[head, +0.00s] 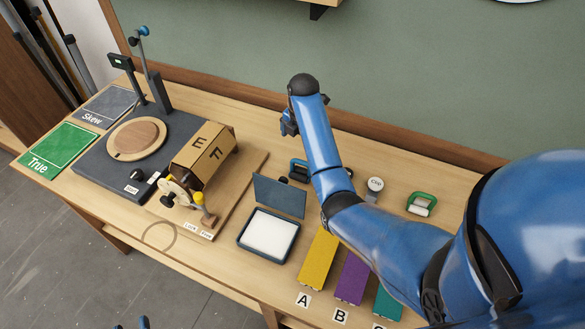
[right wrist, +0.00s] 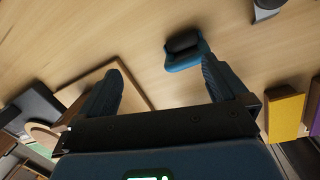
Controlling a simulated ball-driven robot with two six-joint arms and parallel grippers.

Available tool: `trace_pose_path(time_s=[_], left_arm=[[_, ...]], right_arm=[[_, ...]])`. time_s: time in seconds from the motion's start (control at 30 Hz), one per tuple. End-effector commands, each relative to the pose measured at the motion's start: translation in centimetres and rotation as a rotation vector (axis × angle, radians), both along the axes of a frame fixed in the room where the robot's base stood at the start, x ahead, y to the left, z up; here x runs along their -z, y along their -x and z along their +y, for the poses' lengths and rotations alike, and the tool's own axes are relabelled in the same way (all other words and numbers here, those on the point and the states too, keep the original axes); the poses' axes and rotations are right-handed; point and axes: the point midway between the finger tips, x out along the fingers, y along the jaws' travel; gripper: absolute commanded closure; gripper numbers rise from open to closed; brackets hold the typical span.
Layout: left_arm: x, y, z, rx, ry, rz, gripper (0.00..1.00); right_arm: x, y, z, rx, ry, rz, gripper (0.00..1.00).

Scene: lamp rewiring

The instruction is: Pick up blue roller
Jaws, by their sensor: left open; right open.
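The blue roller (head: 298,169) lies on the table behind my right forearm, which hides part of it in the head view. In the right wrist view the blue roller (right wrist: 186,50) shows its blue frame and dark cylinder, beyond my fingertips and nearer the right-hand finger. My right gripper (head: 290,124) is open and empty above the table, apart from the roller; its two spread fingers show in the right wrist view (right wrist: 160,82). Only the tips of my left gripper (head: 133,323) show at the bottom edge of the head view, away from the roller.
An open tray with a white pad (head: 268,236) stands in front of the roller. A yellow block (head: 319,259), purple block (head: 352,279) and teal block (head: 387,304) lie right of it. A green roller (head: 421,204) and small jar (head: 375,185) are farther right. A lettered box (head: 203,156) stands left.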

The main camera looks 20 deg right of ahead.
Motion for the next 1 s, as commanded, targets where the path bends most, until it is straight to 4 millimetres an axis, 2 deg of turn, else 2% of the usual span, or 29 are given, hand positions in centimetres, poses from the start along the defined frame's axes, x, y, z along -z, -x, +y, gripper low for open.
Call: trace_pose_path(time_s=[0.1, 0.23, 0.37, 0.63, 0.7, 0.8, 1.0], left_arm=[[0.0, 0.0, 0.0, 0.000, 0.000, 0.000, 0.57], [0.0, 0.0, 0.0, 0.000, 0.000, 0.000, 0.57], [0.5, 0.0, 0.0, 0.000, 0.000, 0.000, 0.57], [3.0, 0.0, 0.0, 0.000, 0.000, 0.000, 0.57], [2.3, 0.0, 0.0, 0.000, 0.000, 0.001, 0.57], [2.1, 0.0, 0.0, 0.000, 0.000, 0.000, 0.57], [1.8, 0.0, 0.0, 0.000, 0.000, 0.000, 0.57]], right_arm=[[0.2, 2.1, 0.3, -0.153, -0.003, 0.107, 0.00], [0.3, 3.0, 0.5, -0.253, -0.006, 0.150, 0.00], [0.9, 3.0, 0.5, -0.290, -0.003, 0.150, 0.00], [3.6, 3.0, 0.5, -0.292, -0.003, 0.148, 0.00], [4.1, 3.1, 0.5, -0.291, -0.004, 0.153, 0.00], [5.2, 3.1, 0.5, -0.291, -0.004, 0.152, 0.00], [6.3, 3.0, 0.5, -0.290, -0.003, 0.149, 0.00]])
